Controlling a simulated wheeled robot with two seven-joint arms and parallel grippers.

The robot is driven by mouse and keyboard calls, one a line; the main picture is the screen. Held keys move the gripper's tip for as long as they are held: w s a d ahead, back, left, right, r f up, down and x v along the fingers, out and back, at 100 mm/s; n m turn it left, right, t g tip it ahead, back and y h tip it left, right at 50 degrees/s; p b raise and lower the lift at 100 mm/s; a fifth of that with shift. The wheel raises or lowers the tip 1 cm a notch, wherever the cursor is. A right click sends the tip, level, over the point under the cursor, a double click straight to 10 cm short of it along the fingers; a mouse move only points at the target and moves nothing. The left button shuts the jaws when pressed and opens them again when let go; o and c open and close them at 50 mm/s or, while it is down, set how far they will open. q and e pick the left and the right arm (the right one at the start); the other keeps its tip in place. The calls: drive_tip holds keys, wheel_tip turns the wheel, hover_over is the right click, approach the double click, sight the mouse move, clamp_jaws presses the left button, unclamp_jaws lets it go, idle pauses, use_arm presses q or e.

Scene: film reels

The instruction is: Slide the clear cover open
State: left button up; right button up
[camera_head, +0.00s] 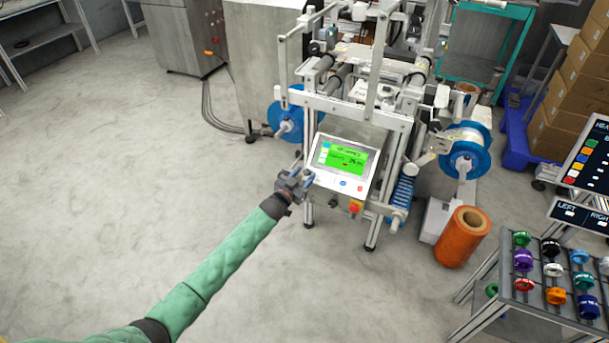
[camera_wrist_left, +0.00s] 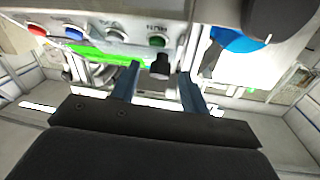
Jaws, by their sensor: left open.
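The film machine (camera_head: 372,90) stands at the centre of the head view, with a lit green screen (camera_head: 345,160) on its front panel. My left gripper (camera_head: 297,174) is at the left edge of that panel. It also shows in the left wrist view (camera_wrist_left: 160,82), where its two fingers are apart. A small dark knob (camera_wrist_left: 160,65) appears between the fingers, below the panel's button row; I cannot tell whether the fingers touch it. I cannot make out the clear cover for certain in either view. My right gripper is not in view.
Blue film reels (camera_head: 466,152) sit on the machine's sides. A red-and-yellow emergency stop (camera_head: 355,207) is under the panel. An orange roll (camera_head: 463,238) stands on the floor at right, near a rack (camera_head: 520,310) of coloured rings. The floor at left is clear.

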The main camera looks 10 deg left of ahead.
sight(308, 169)
use_arm(q)
drive_tip(key=shift+w+d, duration=0.2)
drive_tip(key=shift+w, duration=0.25)
